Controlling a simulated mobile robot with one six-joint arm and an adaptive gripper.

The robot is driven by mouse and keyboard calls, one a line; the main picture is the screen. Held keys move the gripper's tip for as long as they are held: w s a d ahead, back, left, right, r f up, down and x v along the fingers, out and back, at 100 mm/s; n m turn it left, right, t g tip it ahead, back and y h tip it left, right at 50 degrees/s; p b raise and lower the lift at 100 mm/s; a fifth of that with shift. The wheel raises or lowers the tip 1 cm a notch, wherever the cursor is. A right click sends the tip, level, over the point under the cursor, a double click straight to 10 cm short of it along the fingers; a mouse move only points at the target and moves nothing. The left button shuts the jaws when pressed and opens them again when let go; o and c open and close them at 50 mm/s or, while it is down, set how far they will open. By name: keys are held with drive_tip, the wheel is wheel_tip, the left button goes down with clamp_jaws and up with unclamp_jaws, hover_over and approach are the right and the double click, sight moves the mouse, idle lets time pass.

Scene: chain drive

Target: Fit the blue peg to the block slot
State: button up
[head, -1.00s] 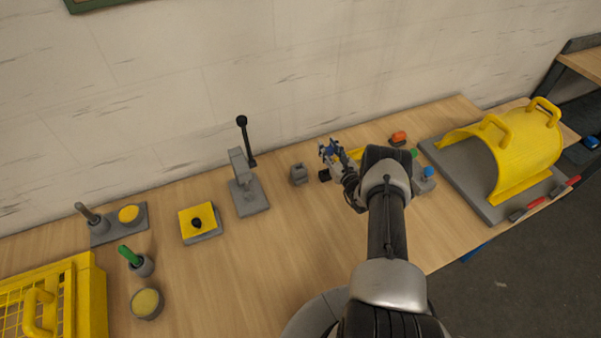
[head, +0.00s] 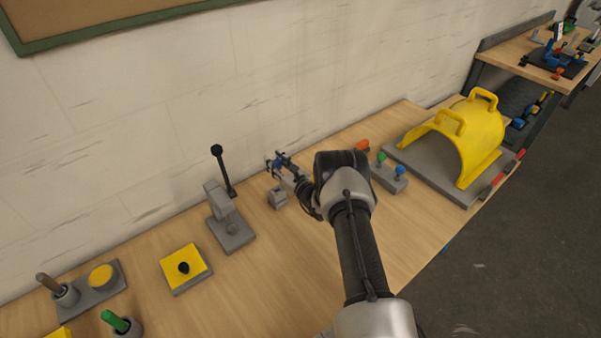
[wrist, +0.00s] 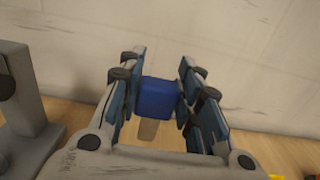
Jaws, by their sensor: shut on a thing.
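My gripper (head: 280,163) is shut on the blue peg (wrist: 158,95). In the wrist view the peg's blue head sits between the two fingers, with a tan-brown part (wrist: 148,130) showing below it. In the head view, the gripper is in the air, just above and behind a small grey block (head: 278,198) on the bench; this looks like the slot block. Its slot is too small to make out. The peg looks apart from the block. The block cannot be made out in the wrist view.
A grey lever press (head: 230,212) stands close left of the block and shows in the wrist view (wrist: 32,110). A yellow-topped box (head: 186,268) is further left. A base with green and blue knobs (head: 389,175) and a yellow guard (head: 470,140) stand right. The wall is close behind.

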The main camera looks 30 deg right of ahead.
drive_tip(key=shift+a+r, duration=0.15)
drive_tip(key=shift+a, duration=0.05)
drive_tip(key=shift+w+d, duration=0.1)
drive_tip(key=shift+b, duration=0.3)
wheel_tip(320, 180, down, 6)
drive_tip(key=b, duration=0.5)
drive_tip(key=shift+b, duration=0.4)
drive_tip(key=shift+b, duration=0.95)
idle(1.2)
